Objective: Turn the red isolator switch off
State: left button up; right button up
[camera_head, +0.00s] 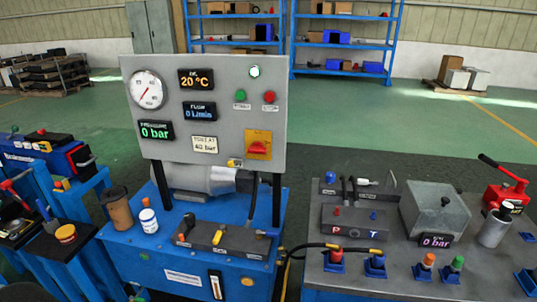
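The red isolator switch (257,148) sits on a yellow plate (259,135) at the lower right of the grey upright panel (220,165). Its red handle looks roughly level, but it is too small to read its on or off marking. Nothing covers the switch. Neither of my grippers can be made out in the head view.
The panel also carries a round gauge (148,89), a green button (240,95), a red button (269,97) and a lit white lamp (254,71). It stands on a blue bench (165,258). A grey bench (385,285) with fittings stands at right.

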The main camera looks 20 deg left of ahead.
aim_at(257, 148)
jog(key=i+l+u, duration=0.1)
jog(key=i+l, duration=0.25)
jog(key=i, duration=0.15)
jog(key=i+l+u, duration=0.1)
jog(key=i+l, duration=0.25)
jog(key=i, duration=0.15)
